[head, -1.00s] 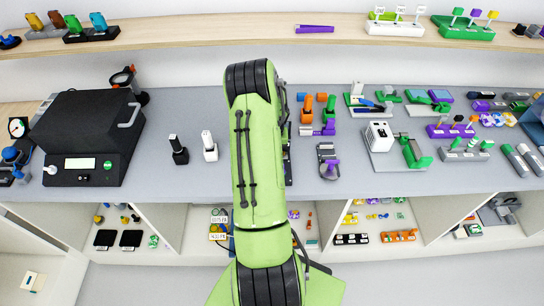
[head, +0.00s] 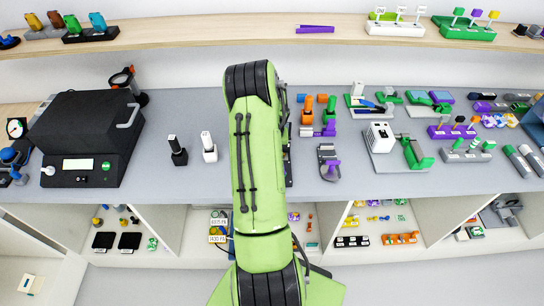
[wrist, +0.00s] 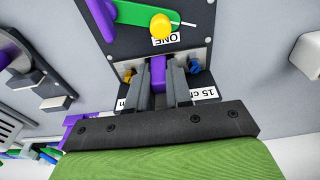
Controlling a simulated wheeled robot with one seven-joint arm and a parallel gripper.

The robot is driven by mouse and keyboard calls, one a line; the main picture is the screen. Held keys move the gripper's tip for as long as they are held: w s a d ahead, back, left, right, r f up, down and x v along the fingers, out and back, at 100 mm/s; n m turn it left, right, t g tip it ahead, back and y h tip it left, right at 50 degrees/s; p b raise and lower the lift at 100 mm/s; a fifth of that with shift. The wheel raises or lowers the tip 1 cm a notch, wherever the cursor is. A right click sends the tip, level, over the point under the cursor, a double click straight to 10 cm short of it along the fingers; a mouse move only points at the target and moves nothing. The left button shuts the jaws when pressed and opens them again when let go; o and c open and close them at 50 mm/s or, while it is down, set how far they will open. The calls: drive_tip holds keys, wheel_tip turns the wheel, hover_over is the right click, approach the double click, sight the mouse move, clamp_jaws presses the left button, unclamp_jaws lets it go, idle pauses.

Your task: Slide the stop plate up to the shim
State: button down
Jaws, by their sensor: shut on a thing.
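My gripper (wrist: 161,75) is shut on a narrow purple block (wrist: 158,66) in the wrist view, with one grey finger on each side of it. The block stands at a pale metal strip (wrist: 130,69) on a dark fixture (wrist: 197,32). I cannot tell for sure whether this block is the stop plate. I cannot make out the shim; the fingers and gripper body cover part of the fixture. In the head view my green arm hides the gripper and most of the fixture.
The fixture carries a green lever (wrist: 130,14) with a yellow knob (wrist: 160,26), a blue knob (wrist: 194,67) and a label (wrist: 205,94). In the head view, a black box machine (head: 85,125) stands at left and a white block device (head: 380,137) at right.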

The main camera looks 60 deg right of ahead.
drive_tip(key=c, duration=1.2)
unclamp_jaws()
drive_tip(key=shift+d+r, duration=0.1)
wheel_tip(320, 180, up, 5)
drive_tip(key=p, duration=0.3)
